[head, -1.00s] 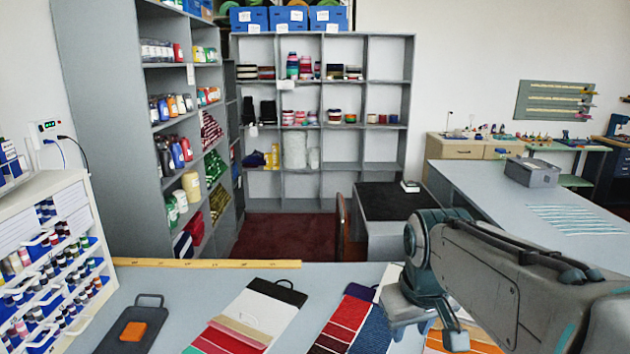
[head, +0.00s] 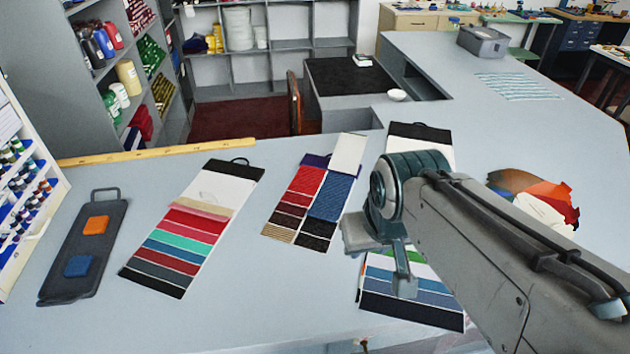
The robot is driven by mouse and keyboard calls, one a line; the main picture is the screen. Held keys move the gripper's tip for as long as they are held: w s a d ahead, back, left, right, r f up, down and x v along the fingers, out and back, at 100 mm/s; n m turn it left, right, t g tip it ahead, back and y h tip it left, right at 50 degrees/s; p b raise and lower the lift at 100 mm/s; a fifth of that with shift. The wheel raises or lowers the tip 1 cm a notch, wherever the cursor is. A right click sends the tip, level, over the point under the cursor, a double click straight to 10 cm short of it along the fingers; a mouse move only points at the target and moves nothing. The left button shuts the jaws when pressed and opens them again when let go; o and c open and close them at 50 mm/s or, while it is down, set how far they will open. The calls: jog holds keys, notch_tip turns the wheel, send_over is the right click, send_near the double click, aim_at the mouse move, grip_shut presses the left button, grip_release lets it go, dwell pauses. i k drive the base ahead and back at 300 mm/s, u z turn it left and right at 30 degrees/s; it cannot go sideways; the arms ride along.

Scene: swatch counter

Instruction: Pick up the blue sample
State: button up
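The blue sample (head: 79,265) is a small square block. It lies on the near end of a dark grey tray with a handle (head: 62,291) at the left of the counter. An orange block (head: 96,225) lies on the same tray, nearer its handle. My gripper (head: 385,262) is in the middle of the head view, above the counter and far to the right of the tray. It is seen from behind and partly hidden by my own arm, so I cannot tell whether it is open or shut. I see nothing held in it.
Striped swatch cards lie on the counter (head: 225,310): one (head: 185,240) right of the tray, one (head: 310,205) in the middle, one (head: 410,300) under my arm. A yellow ruler (head: 150,153) lies along the far edge.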

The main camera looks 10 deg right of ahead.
aim_at(77, 266)
jog(key=k, duration=1)
jog(key=u, duration=2.05)
jog(key=i, duration=0.9)
jog(key=z, duration=1.05)
